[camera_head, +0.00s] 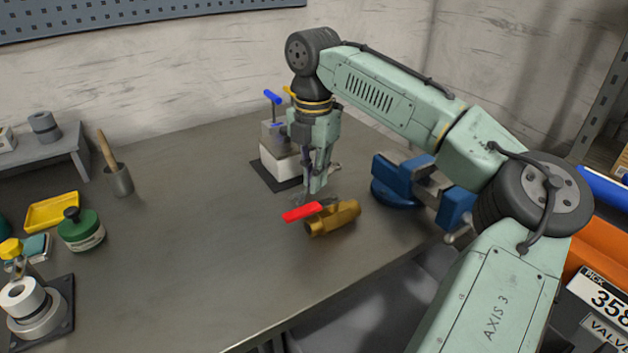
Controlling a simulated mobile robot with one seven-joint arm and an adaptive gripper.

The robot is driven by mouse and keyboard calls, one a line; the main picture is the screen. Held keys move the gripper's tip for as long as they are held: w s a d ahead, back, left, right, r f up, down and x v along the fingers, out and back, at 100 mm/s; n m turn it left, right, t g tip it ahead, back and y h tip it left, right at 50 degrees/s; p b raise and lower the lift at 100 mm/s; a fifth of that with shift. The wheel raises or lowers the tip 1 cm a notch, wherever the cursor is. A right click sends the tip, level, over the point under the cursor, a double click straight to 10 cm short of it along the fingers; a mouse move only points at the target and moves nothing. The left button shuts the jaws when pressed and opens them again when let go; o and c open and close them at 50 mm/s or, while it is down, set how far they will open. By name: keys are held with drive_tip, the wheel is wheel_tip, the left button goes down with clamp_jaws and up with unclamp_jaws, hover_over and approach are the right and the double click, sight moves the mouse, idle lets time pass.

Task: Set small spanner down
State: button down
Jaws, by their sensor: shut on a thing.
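My gripper (317,190) points down above the workbench (215,200), just behind and above a brass valve (338,217) with a red lever (303,212). Its fingers are close together, shut on the small spanner. Only a small grey metallic bit of the spanner (329,200) shows by the fingertips; its shape and most of its length are hard to make out. I cannot tell whether the spanner touches the valve or the bench.
A blue vise (397,180) stands to the right of my gripper. A pale block with a blue-handled fitting (272,150) stands behind. A green tin (80,230), yellow tray (52,211) and brush cup (120,180) are at left. The bench's middle is clear.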

drive_tip(key=shift+f, duration=0.95)
drive_tip(key=shift+f, duration=0.15)
drive_tip(key=c, duration=1.7)
unclamp_jaws()
wheel_tip(320, 180, up, 12)
drive_tip(key=shift+r, duration=0.15)
